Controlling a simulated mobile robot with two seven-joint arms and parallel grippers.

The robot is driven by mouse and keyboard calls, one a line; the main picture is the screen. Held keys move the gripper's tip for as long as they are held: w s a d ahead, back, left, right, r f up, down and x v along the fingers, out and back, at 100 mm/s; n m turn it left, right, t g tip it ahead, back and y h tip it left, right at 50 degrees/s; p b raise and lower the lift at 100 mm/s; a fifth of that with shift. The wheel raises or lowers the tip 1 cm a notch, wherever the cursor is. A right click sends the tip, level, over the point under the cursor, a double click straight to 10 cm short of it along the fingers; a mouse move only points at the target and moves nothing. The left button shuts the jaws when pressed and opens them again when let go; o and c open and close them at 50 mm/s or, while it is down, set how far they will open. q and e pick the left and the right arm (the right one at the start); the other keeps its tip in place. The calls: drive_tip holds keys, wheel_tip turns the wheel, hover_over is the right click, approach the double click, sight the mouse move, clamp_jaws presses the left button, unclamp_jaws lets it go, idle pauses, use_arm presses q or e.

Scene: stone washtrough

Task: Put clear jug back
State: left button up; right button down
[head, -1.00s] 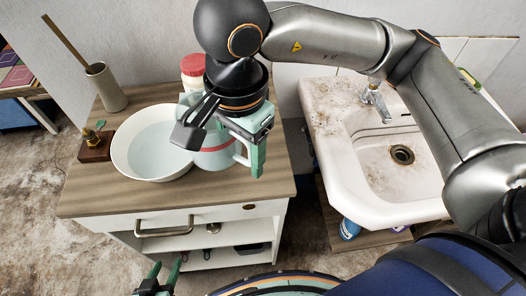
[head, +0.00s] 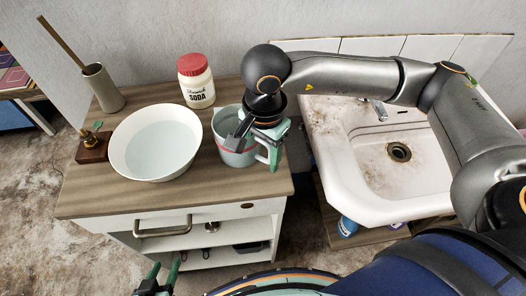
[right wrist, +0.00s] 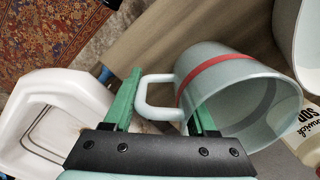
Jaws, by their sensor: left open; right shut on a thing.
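The clear jug (head: 236,157), pale blue with a red band and a side handle, is upright at the right part of the wooden counter, right of the white basin (head: 117,152). I cannot tell whether its base touches the counter. My right gripper (head: 262,142) is at its right side, shut on its handle. In the right wrist view, the handle of the jug (right wrist: 225,75) sits between the green fingers of the right gripper (right wrist: 163,102). My right arm hides part of the jug's rim. My left gripper (head: 158,280) is open and empty, low in front of the cabinet.
The wooden counter (head: 200,195) has bare room in front. A soda jar (head: 196,82) stands behind the jug. A brush holder (head: 102,88) and a small wooden block with a brass piece (head: 93,146) are at left. The stone sink (head: 345,170) is right, across a gap.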

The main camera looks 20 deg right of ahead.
drive_tip(key=shift+f, duration=0.15)
drive_tip(key=shift+c, duration=1)
unclamp_jaws()
drive_tip(key=shift+r, duration=0.25)
wheel_tip(320, 180, up, 12)
drive_tip(key=shift+s+f, duration=0.1)
